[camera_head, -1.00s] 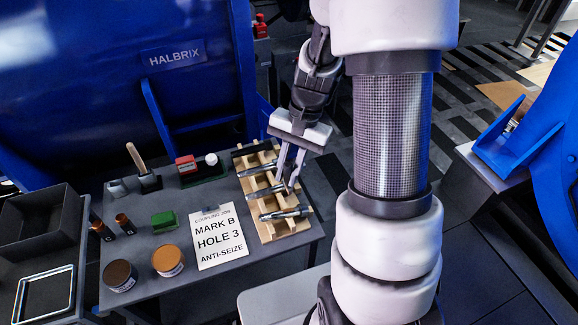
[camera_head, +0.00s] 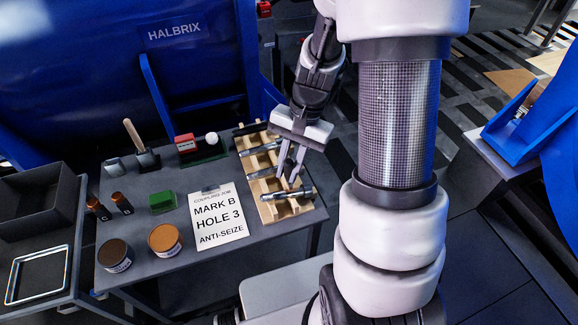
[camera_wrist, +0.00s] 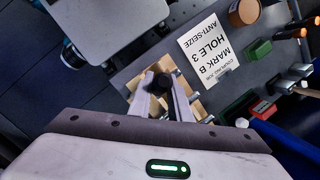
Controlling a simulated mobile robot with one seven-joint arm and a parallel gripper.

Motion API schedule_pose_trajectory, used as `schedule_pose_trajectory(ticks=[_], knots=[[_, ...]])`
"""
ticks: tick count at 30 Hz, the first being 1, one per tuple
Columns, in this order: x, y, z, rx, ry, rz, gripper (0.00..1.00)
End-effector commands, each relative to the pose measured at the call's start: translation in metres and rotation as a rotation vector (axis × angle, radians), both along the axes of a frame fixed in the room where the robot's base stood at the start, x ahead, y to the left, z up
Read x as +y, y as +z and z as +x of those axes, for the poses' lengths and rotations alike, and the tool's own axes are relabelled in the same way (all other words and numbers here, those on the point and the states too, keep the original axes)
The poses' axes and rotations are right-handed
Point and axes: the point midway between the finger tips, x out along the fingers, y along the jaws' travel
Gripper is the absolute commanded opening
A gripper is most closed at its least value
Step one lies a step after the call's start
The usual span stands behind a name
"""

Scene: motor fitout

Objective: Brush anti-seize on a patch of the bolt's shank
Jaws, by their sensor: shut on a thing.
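My gripper (camera_head: 288,172) is shut on a dark grey bolt (camera_head: 308,191) at the front end of the wooden rack. The bolt lies crosswise; I cannot tell whether it is clear of the rack. In the wrist view its round dark end (camera_wrist: 158,83) shows between the fingers. Two more bolts, a middle one (camera_head: 262,173) and a rear one (camera_head: 258,149), lie in the rack (camera_head: 268,213). A dark brown-topped tin (camera_head: 115,254) and an orange-brown-topped tin (camera_head: 165,240) stand at the table's front left. A wooden handle (camera_head: 132,133) stands up from a dark block at the back.
A card (camera_head: 217,218) reads "COUPLING JOB, MARK B, HOLE 3, ANTI-SEIZE". A large blue housing (camera_head: 80,80) rises behind. A dark bin (camera_head: 40,207) stands left.

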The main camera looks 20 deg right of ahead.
Motion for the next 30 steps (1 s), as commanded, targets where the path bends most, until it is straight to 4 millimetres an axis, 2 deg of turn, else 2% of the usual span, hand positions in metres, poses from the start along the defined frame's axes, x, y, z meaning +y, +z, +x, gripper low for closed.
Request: schedule_pose_trajectory(ticks=[12, 30], knots=[[0.0, 0.0, 0.0, 0.0, 0.0, 0.0, 0.0], [0.002, -0.012, -0.002, 0.0, 0.0, 0.0, 0.0]])
